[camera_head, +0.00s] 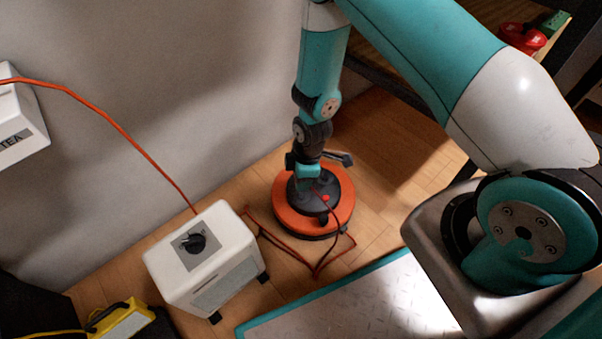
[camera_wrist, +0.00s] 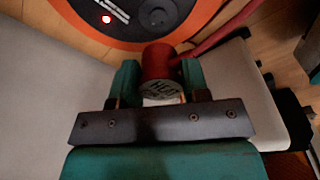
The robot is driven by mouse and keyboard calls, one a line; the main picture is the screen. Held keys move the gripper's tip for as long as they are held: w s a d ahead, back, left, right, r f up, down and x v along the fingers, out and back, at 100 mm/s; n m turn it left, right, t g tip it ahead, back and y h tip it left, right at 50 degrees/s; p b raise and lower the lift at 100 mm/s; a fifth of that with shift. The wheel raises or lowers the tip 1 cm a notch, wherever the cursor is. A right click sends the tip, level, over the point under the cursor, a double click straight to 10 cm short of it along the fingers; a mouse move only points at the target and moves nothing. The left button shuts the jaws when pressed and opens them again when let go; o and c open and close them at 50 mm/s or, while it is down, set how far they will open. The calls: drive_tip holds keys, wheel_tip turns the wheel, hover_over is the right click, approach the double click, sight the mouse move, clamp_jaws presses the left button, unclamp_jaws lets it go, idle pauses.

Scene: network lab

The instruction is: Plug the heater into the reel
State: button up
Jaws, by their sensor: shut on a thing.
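The heater (camera_head: 207,262), a white box with a dark knob, stands on the wooden floor by the wall. The reel (camera_head: 338,205), an orange disc with a black centre, lies on the floor to its right. My gripper (camera_head: 308,178) is over the reel's centre. In the wrist view my gripper (camera_wrist: 158,85) is shut on a red plug (camera_wrist: 158,64), whose end carries partly readable lettering. The plug's red cord (camera_wrist: 222,32) leads off to the upper right. The reel (camera_wrist: 205,10) shows beyond the plug, with a lit red light. Whether the plug touches the reel cannot be told.
A white box (camera_head: 20,125) lettered "TEA" is at the left, with an orange cord (camera_head: 120,130) running down behind the heater. A red cord (camera_head: 318,268) lies loose between heater and reel. A yellow object (camera_head: 120,322) is at lower left. A metal plate (camera_head: 350,300) lies in front.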

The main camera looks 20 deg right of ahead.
sight(301, 196)
drive_tip(key=shift+f, duration=0.1)
wheel_tip(301, 196, down, 6)
drive_tip(key=b, duration=0.5)
drive_tip(key=shift+r, duration=0.2)
drive_tip(key=shift+p, duration=0.5)
idle(2.0)
drive_tip(key=shift+f+b, duration=0.35)
drive_tip(key=shift+f, duration=0.25)
idle(0.4)
drive_tip(key=o, duration=1)
drive_tip(key=r+p, duration=0.3)
drive_tip(key=r, duration=0.2)
drive_tip(key=d+r+p, duration=0.1)
drive_tip(key=r+p, duration=0.2)
drive_tip(key=r, duration=0.3)
drive_tip(key=d+r+p, duration=0.1)
drive_tip(key=r+p, duration=0.2)
drive_tip(key=r, duration=0.3)
drive_tip(key=shift+s+d+r, duration=0.1)
drive_tip(key=shift+s+r, duration=0.1)
drive_tip(key=shift+s, duration=0.15)
